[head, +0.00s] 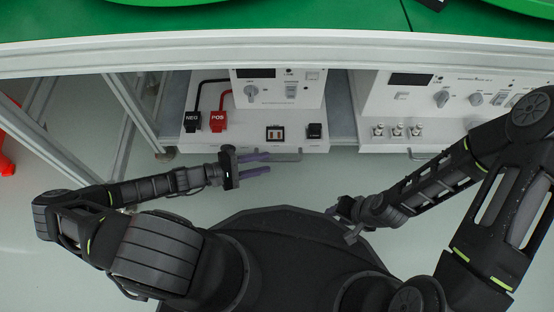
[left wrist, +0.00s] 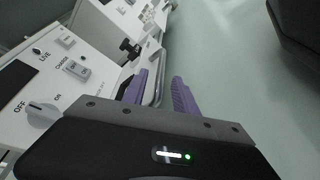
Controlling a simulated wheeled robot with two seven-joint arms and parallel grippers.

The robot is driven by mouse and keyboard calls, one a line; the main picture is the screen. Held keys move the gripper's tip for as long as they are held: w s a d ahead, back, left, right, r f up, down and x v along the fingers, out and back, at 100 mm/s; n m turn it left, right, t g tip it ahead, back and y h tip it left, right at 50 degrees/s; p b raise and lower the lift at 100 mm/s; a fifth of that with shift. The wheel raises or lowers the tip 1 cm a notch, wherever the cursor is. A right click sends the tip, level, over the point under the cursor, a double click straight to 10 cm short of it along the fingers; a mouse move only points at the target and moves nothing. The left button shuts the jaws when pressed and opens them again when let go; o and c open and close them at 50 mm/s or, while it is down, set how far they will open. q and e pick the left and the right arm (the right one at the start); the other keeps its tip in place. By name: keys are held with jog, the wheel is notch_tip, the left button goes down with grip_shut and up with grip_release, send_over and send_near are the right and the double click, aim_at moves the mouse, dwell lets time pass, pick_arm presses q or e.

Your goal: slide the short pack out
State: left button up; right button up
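A low white pack (head: 200,140) with a NEG block, a POS block and a small socket on its top sits under the bench; I cannot tell for sure that it is the short pack. A thin metal handle (head: 287,156) is on its front, also in the left wrist view (left wrist: 158,88). My left gripper (head: 269,163) is open, its two purple fingers apart, just in front of the pack near the handle's left end. In the left wrist view the handle shows between the fingers (left wrist: 165,78); contact is unclear. My right gripper (head: 343,224) is away from the packs; its fingers are unclear.
A second white unit (head: 460,100) with knobs and several metal connectors stands to the right, with a front handle (head: 420,156). A white bench edge (head: 270,50) runs above. Metal frame legs (head: 130,108) stand on the left. Pale floor in front is clear.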

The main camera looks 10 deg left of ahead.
aim_at(277, 159)
pick_arm(q)
jog(key=b+x, duration=0.1)
jog(key=x, duration=0.3)
jog(key=shift+d+f+b, duration=0.1)
jog(key=shift+f+b, duration=0.1)
jog(key=shift+b, duration=0.1)
jog(key=shift+w+d, duration=0.4)
jog(key=shift+d, duration=0.1)
grip_shut()
dwell(0.7)
